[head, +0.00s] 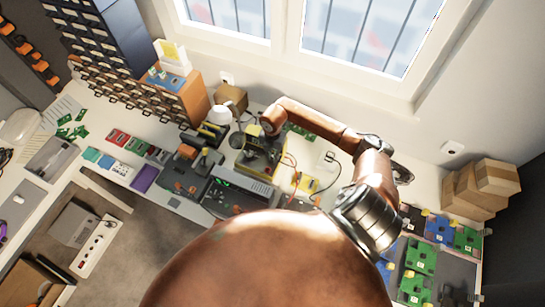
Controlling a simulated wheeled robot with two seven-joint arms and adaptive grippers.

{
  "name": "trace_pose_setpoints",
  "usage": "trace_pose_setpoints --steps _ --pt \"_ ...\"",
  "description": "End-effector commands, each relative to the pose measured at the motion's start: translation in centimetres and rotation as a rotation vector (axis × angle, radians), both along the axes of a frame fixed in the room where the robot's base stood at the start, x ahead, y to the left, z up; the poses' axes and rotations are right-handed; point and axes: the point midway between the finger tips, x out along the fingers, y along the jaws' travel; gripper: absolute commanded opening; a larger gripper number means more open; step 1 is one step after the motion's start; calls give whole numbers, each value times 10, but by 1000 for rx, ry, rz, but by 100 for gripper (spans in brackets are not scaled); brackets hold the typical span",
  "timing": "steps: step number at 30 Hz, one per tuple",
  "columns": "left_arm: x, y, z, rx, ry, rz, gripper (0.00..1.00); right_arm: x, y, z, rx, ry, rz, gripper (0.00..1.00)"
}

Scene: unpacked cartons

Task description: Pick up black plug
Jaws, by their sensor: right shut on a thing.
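My copper right arm reaches in from the lower right and bends over the bench. Its wrist ends above the middle of the bench, and my right gripper (251,134) is there, small and dark against the clutter. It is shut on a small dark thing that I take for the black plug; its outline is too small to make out. A yellow and black device (259,160) stands just below the gripper; I cannot tell whether they touch. My left gripper is not in view.
The white bench (110,180) is crowded. A grey instrument (235,195) sits in front of the yellow device. Drawer cabinets (130,88) stand at the back left, cardboard boxes (480,188) at the right. Green circuit boards (420,255) lie at the lower right. My copper arm part hides the bottom middle.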

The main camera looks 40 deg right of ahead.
Motion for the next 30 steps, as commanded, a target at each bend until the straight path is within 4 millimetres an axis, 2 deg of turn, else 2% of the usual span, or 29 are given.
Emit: trace_pose_setpoints --steps 5,9,17,24,30 --pt "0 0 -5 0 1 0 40 2 -1 13 -3 -6 2 0" --pt "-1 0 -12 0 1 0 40 0 2 33 -1 -5 4 0" --pt "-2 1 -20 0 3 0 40 -22 47 92 -2 -8 8 0" --pt "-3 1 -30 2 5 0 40 -48 97 114 1 -5 6 0" --pt "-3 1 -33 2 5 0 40 -60 118 126 0 -2 2 0"
